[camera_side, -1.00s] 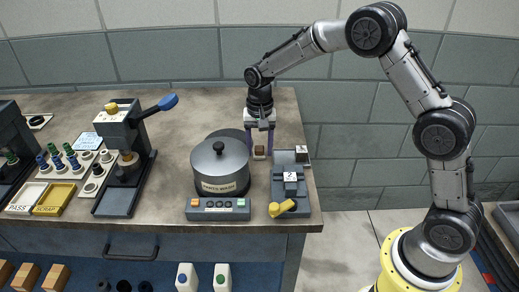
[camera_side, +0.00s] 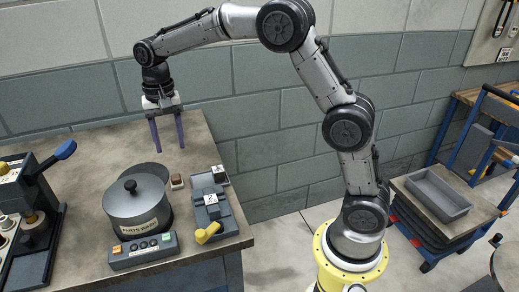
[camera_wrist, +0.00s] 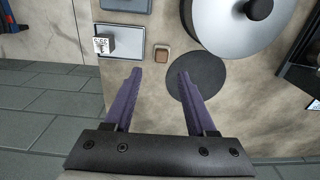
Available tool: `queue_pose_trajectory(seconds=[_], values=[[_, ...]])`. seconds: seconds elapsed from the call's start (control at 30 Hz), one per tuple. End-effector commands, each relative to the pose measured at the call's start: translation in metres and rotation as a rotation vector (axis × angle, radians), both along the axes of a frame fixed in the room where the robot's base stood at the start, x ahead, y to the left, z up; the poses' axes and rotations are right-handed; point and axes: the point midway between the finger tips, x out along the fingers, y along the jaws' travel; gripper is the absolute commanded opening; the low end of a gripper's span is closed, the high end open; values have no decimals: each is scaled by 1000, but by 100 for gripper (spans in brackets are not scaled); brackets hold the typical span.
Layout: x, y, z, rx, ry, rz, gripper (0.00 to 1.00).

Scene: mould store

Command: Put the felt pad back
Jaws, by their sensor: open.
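My gripper (camera_side: 168,148) is open and empty, fingers pointing down above the back of the bench; its purple fingers also show in the wrist view (camera_wrist: 160,76). A small brown block with a paler edge (camera_side: 177,181) sits on the bench between the pot and the grey fixture. In the wrist view the brown block (camera_wrist: 161,53) lies just beyond the fingertips, apart from them. A flat dark round disc (camera_wrist: 200,78) lies beside the pot, partly behind the right finger. I cannot tell for certain which of these is the felt pad.
The lidded pot (camera_side: 137,207) stands left of the brown block. A control box with buttons (camera_side: 144,251) is in front of it. The grey fixture (camera_side: 227,220) with a yellow handle (camera_side: 207,232) and a marked cube (camera_side: 220,174) are near the bench's right edge.

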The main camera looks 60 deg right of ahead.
Motion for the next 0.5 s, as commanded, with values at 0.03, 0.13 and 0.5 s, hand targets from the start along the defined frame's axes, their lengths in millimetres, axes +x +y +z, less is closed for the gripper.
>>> queue_pose_trajectory(seconds=[0.03,0.13,0.5], values=[[-9,-1,11,-1,-19,20,56],[-36,-3,35,-2,-64,88,56],[-183,-9,86,-65,-277,434,56]])
